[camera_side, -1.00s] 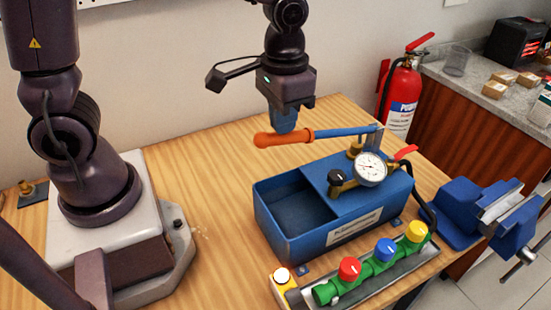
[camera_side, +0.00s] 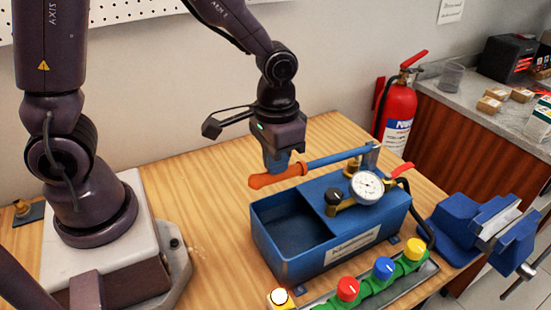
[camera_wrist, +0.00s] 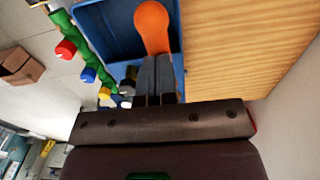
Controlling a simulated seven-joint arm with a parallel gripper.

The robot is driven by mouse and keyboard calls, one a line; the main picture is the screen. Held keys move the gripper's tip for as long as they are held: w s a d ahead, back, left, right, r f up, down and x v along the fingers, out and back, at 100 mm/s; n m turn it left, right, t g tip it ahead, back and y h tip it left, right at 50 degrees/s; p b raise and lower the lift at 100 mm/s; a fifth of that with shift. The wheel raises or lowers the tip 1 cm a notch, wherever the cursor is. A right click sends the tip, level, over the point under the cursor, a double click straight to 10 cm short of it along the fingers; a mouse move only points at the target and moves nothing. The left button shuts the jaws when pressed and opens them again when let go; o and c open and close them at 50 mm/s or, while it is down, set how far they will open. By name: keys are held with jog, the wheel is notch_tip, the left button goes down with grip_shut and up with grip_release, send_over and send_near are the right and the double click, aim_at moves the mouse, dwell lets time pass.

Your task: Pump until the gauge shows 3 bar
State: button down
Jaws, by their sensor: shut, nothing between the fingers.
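The blue test pump (camera_side: 290,262) stands on the wooden bench with an open tank at its left. Its lever (camera_side: 335,158) has an orange grip (camera_side: 276,177) and slopes down to the left from its pivot. My gripper (camera_side: 277,168) is shut with nothing between its fingers, its tips at the top of the lever near the grip. In the wrist view the closed fingers (camera_wrist: 158,75) lie over the lever, with the orange grip (camera_wrist: 152,28) beyond them. The round white gauge (camera_side: 367,188) faces the side camera; its reading is too small to tell.
A green manifold with red (camera_side: 347,289), blue (camera_side: 383,267) and yellow (camera_side: 414,247) knobs lies in front of the pump. A blue vise (camera_side: 480,225) stands at the right, a fire extinguisher (camera_side: 397,110) behind. The bench left of the pump is clear.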

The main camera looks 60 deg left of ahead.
notch_tip(320, 180, up, 10)
jog(key=w, duration=0.1)
jog(key=shift+w+f, duration=0.2)
jog(key=shift+w, duration=0.05)
notch_tip(320, 180, up, 5)
dwell(0.4)
jog(key=s+a+t, duration=0.2)
jog(key=s, duration=0.3)
jog(key=s+a+r+t, duration=0.1)
jog(key=s+a+t, duration=0.1)
jog(key=s, duration=0.4)
jog(key=shift+s+a+r+t, duration=0.25)
jog(key=shift+s+a+t, duration=0.1)
jog(key=shift+t, duration=0.45)
